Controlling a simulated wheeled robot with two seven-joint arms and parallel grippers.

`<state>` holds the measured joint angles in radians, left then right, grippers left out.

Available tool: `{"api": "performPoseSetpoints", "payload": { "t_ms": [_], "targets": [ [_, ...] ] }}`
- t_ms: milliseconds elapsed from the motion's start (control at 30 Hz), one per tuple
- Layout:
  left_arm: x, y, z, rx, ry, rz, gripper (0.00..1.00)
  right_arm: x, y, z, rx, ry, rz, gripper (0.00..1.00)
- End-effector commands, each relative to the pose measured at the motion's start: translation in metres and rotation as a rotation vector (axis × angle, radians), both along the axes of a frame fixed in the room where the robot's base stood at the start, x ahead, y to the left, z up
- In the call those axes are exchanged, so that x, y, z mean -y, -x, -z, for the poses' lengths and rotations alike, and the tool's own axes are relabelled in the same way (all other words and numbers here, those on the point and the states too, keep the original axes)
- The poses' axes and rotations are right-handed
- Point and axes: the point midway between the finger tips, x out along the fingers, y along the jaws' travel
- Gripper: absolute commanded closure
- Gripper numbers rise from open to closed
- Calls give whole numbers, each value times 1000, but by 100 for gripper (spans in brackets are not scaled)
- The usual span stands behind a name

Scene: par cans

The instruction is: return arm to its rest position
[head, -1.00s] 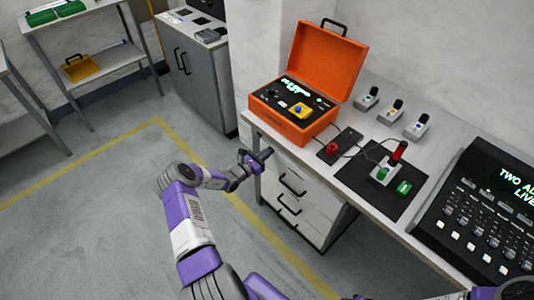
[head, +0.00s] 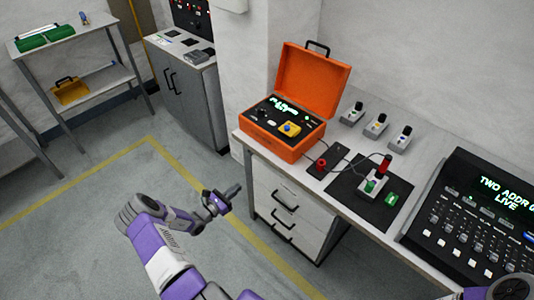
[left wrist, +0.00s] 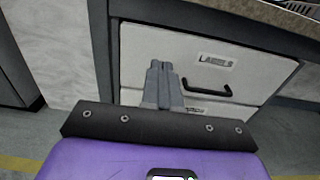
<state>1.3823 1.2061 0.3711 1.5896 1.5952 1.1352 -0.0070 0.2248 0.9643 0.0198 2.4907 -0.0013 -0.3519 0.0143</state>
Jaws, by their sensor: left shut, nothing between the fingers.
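My left gripper (head: 232,191) is shut and empty. In the head view it hangs over the floor, left of the bench's drawer unit and apart from it. In the left wrist view its closed fingers (left wrist: 162,80) point toward the drawer fronts, one with a label reading "LABELS" (left wrist: 216,59). My right gripper is not visible; only a dark part of what looks like my right arm shows at the lower right corner of the head view.
The bench (head: 257,147) holds an open orange case (head: 285,145), a black mat (head: 347,196) with a small device, several small grey units, and a console (head: 478,222). A grey cabinet (head: 190,100) and a shelf (head: 95,85) stand behind. The floor at left is clear.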

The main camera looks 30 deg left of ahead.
Motion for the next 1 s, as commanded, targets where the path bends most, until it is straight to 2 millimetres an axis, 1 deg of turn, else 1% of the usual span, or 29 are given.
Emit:
{"api": "performPoseSetpoints", "payload": {
  "t_ms": [167, 267, 333, 367, 467, 500, 533, 567, 600, 667, 700, 767, 800, 867, 900, 967, 1000],
  "targets": [
    [0, 1, 0, 0, 0, 0, 100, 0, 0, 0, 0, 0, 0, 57],
    [10, -2, 2, -13, -3, 29, 100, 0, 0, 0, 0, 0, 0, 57],
    [31, -7, 6, -41, -12, 90, 100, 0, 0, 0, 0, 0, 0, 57],
    [45, -9, 8, -58, -18, 132, 100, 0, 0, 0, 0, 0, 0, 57],
    [107, -12, 19, -138, -65, 322, 100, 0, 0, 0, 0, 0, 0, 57],
    [137, -9, 25, -178, -96, 417, 100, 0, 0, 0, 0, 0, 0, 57],
    [160, -5, 29, -207, -125, 494, 100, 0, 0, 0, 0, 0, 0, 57],
    [182, 1, 34, -236, -157, 571, 100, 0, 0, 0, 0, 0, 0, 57],
    [211, 11, 39, -274, -209, 679, 100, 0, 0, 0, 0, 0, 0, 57],
    [252, 32, 48, -322, -305, 849, 100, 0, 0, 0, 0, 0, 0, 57],
    [277, 50, 53, -349, -387, 970, 100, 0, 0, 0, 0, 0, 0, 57],
    [308, 81, 61, -377, -540, 1160, 100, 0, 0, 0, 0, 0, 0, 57],
    [322, 101, 65, -382, -651, 1277, 100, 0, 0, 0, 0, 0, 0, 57],
    [336, 128, 69, -364, -834, 1436, 100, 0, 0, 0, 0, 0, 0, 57],
    [341, 142, 71, -337, -961, 1529, 100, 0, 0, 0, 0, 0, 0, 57],
    [345, 158, 71, -270, -1153, 1645, 100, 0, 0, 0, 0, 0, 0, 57],
    [347, 165, 70, -212, -1277, 1704, 100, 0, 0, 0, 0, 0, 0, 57]
  ]
}}
